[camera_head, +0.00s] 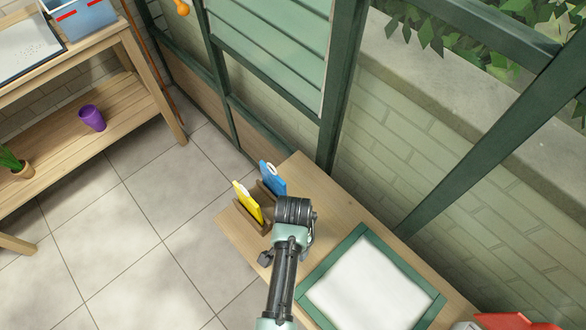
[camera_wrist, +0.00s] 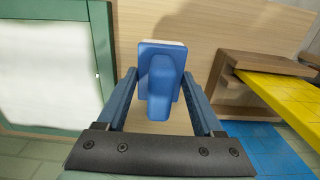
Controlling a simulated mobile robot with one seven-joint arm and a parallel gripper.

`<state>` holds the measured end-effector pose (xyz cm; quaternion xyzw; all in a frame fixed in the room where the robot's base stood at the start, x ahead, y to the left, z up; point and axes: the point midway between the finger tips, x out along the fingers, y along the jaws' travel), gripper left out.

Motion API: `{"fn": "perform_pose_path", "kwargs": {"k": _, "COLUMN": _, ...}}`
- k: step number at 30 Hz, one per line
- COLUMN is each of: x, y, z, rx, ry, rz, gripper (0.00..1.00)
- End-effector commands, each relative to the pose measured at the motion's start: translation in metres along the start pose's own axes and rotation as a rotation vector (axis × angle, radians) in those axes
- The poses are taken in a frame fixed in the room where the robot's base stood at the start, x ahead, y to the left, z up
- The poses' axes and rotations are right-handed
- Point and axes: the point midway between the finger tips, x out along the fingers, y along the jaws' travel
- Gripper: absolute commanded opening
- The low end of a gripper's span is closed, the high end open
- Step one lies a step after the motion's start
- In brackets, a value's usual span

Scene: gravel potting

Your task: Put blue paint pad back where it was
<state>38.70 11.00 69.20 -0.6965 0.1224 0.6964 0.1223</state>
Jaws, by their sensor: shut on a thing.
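My gripper (camera_wrist: 160,95) is shut on a blue paint pad (camera_wrist: 160,60) in the wrist view. The pad is a blue plate with a pale edge at its top and a raised blue handle between the fingers. It is over bare tabletop, its shadow close by; I cannot tell whether it touches the wood. In the head view my wrist hides it, with my gripper beside the rack. A wooden rack (camera_wrist: 228,82) stands at right in the wrist view. It holds a yellow flat piece (camera_head: 247,202), also seen in the wrist view (camera_wrist: 290,95), and a blue flat piece (camera_head: 271,178) behind it.
A green-framed white panel (camera_head: 315,276) lies on the wooden table (camera_head: 335,205), right of my wrist. Green window frames and a brick wall border the table's far side.

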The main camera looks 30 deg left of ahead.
Motion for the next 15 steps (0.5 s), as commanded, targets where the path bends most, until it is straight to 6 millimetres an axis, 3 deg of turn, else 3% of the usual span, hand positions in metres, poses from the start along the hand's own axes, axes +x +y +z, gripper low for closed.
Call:
{"fn": "perform_pose_path", "kwargs": {"k": 4, "x": 0.02, "y": 0.0, "z": 0.0, "rx": 0.0, "ry": -0.001, "rz": 0.001, "gripper": 0.24}}
{"fn": "perform_pose_path", "kwargs": {"k": 15, "x": 0.024, "y": 0.0, "z": 0.0, "rx": 0.0, "ry": 0.0, "rz": 0.0, "gripper": 0.24}}
